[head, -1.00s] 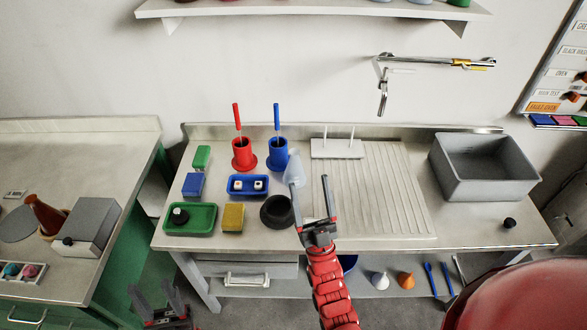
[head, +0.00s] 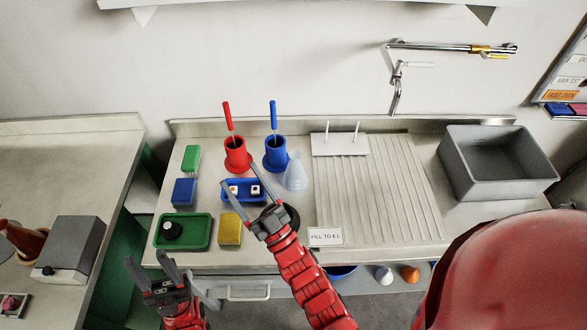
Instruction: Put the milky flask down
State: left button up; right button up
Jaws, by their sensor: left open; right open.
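The milky flask (head: 295,174) is a translucent whitish cone with a narrow neck. It stands upright on the worktop, just right of the blue cup-shaped holder (head: 276,152) and left of the ribbed draining area. My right gripper (head: 262,188) is open and empty, in front and to the left of the flask, apart from it in the picture. It covers part of a black ring (head: 292,214) and the blue tray's right end. My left gripper (head: 153,272) is open and empty, low at the left in front of the worktop edge.
A red holder (head: 236,152) with a brush, a blue tray (head: 232,197), a green tray (head: 199,232) and a yellow sponge (head: 229,230) crowd the left side. The ribbed draining area (head: 385,200) is mostly clear. A grey basin (head: 490,165) stands at right.

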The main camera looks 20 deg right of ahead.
jog(key=w+f+m+g+h, duration=0.1)
jog(key=w+f+g+h, duration=0.1)
jog(key=w+h, duration=0.1)
jog(key=m+g+h, duration=0.7)
jog(key=m+h, duration=0.2)
jog(key=h, duration=0.2)
send_near(295, 153)
jog(key=shift+n, duration=0.3)
jog(key=p+x, duration=0.2)
jog(key=x, duration=0.1)
jog(key=p+x, duration=0.1)
jog(key=x, duration=0.1)
jog(key=shift+w+d+r+p, duration=0.1)
jog(key=shift+w+d+p, duration=0.15)
jog(key=shift+d+p, duration=0.15)
jog(key=shift+w+d, duration=0.1)
jog(key=shift+w, duration=0.25)
jog(key=shift+w+f+p, duration=0.25)
jog(key=shift+w+p, duration=0.15)
jog(key=shift+p, duration=0.1)
jog(key=p+x, duration=0.1)
jog(key=x, duration=0.2)
jog(key=shift+f, duration=0.15)
jog(key=shift+w+f+p, duration=0.25)
jog(key=shift+w+p, duration=0.05)
jog(key=shift+w, duration=0.35)
